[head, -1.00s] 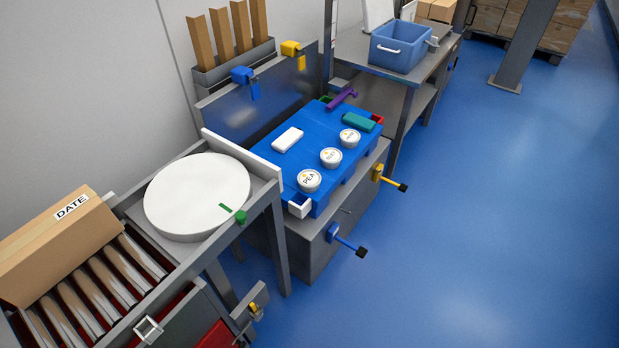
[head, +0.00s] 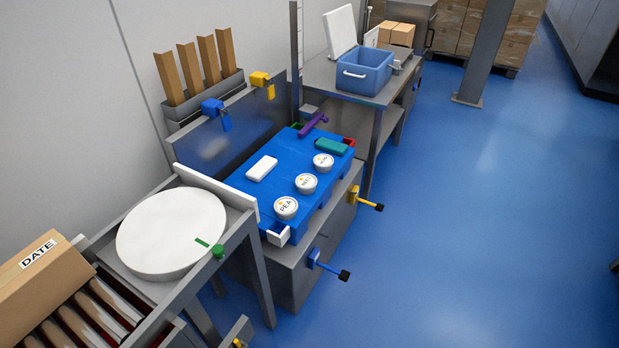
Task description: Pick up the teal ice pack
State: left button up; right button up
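The teal ice pack (head: 331,146) lies on the blue top (head: 247,187) of a grey station, near its far right corner. A white block of similar shape (head: 262,168) lies on the left part of the same blue top. Neither of my grippers shows in the head view.
Several round tubs line the front of the blue top, and a purple tool (head: 313,123) lies at its back. Blue (head: 329,265) and yellow (head: 367,203) handles jut from the station's front. A white turntable (head: 171,232) stands left, a blue cooler (head: 364,74) behind. Floor at right is clear.

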aim_at(331, 146)
jog(key=i+l+z, duration=1.15)
jog(key=i, duration=0.8)
jog(key=i+l+u, duration=0.1)
jog(key=i, duration=0.55)
jog(key=i+u, duration=0.15)
jog(key=i, duration=0.45)
jog(key=i+l+u, duration=0.15)
jog(key=i, duration=0.4)
jog(key=i+u, duration=0.3)
jog(key=u, duration=0.2)
jog(key=i+l+u, duration=0.15)
jog(key=i+u, duration=0.15)
jog(key=u, duration=0.15)
jog(key=i+l+u, duration=0.2)
jog(key=u, duration=0.3)
jog(key=i, duration=0.1)
